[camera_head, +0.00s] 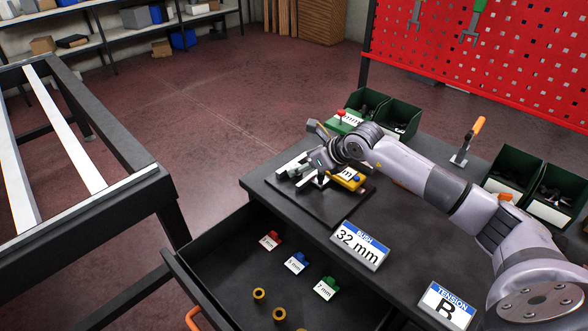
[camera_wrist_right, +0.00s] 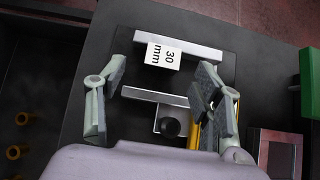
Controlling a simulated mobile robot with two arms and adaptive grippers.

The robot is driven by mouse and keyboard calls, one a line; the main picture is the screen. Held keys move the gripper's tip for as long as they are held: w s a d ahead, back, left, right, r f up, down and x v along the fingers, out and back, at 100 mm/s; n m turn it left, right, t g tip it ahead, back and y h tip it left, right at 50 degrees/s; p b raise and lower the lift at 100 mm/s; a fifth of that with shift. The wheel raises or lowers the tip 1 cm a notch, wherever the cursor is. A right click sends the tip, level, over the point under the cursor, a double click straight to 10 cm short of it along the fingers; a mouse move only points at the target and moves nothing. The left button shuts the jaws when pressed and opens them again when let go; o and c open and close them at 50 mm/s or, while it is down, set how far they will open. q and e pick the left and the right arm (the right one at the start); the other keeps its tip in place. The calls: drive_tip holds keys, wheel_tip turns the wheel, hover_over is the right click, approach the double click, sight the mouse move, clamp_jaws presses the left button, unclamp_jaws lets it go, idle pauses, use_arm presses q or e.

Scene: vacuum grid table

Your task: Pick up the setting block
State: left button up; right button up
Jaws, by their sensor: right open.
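My right gripper (camera_head: 318,157) is open over a dark plate (camera_head: 334,219) on the black bench. In the wrist view its fingers (camera_wrist_right: 161,78) are spread with nothing between the tips. Below and between them are a metal bar with a "30 mm" label (camera_wrist_right: 165,56) and a second bar with a black knob (camera_wrist_right: 169,126). A yellow block with a partly hidden "mm" label (camera_head: 347,180) lies beside the gripper; its edge shows behind the right finger. A green block with a red knob (camera_head: 345,122) stands beyond the wrist. No label says which is the setting block.
A "BUSH 32 mm" sign (camera_head: 360,245) and a "TENSION R" sign (camera_head: 446,305) stand on the bench. An open drawer (camera_head: 235,268) in front holds red, blue and green labelled blocks and brass bushes. Green bins (camera_head: 395,118) and an orange-handled tool (camera_head: 468,142) stand behind.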

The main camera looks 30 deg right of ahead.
drive_tip(key=shift+w+f, duration=0.2)
drive_tip(key=shift+w, duration=0.15)
drive_tip(key=p+x, duration=0.1)
drive_tip(key=x, duration=0.3)
drive_tip(key=shift+w+f+p, duration=0.1)
drive_tip(key=shift+w+p, duration=0.05)
drive_tip(key=shift+p, duration=0.2)
drive_tip(key=shift+d, duration=0.1)
drive_tip(key=shift+c, duration=0.5)
clamp_jaws()
